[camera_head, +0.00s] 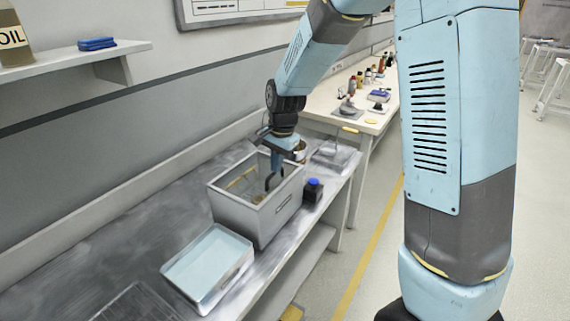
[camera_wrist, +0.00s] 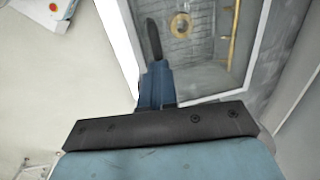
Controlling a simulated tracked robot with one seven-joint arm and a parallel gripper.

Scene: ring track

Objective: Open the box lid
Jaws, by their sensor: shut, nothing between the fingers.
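The grey box (camera_head: 270,215) stands on the workbench, with a slot in its front side. I look through its top into the inside, where a yellow ring (camera_wrist: 182,26) and a yellow rod (camera_wrist: 227,36) show in the wrist view. I cannot tell whether a clear lid covers the top; no separate raised lid shows. My gripper (camera_head: 272,181) points down over the right part of the box top. In the wrist view my gripper (camera_wrist: 153,40) is shut and empty, its dark tip near the box's pale rim (camera_wrist: 118,30). I cannot tell whether it touches the box.
A shallow tray (camera_head: 208,263) stands in front of the box, to the left. A small dark bottle with a blue cap (camera_head: 313,190) stands close to the box's right. The grey bench (camera_head: 110,255) has bare room on the left. A shelf (camera_head: 70,62) hangs on the wall.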

